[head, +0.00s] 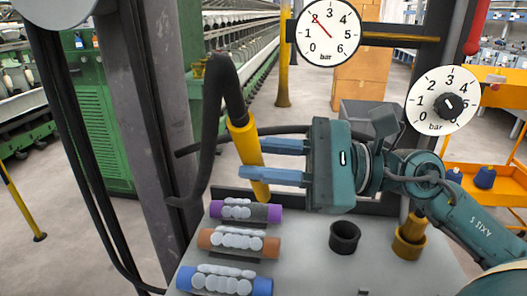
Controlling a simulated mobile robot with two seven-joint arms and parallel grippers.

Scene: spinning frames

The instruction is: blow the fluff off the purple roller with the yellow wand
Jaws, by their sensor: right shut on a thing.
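The purple roller (273,212) lies at the back left of the grey bench top, with pale fluff (238,209) along its left and middle part. My right gripper (258,160) comes in from the right and is shut on the yellow wand (246,148), between its two blue fingers. The wand hangs nearly upright, tilted, with a black hose at its upper end. Its lower tip is just above or behind the purple roller; I cannot tell the exact gap. My left gripper is not in view.
An orange-brown roller (272,246) and a blue roller (262,286), both with fluff, lie nearer on the bench (325,275). A black cup (344,237) and a brass-coloured holder (408,240) stand to the right. Two pressure dials (328,32) and (443,99) hang above.

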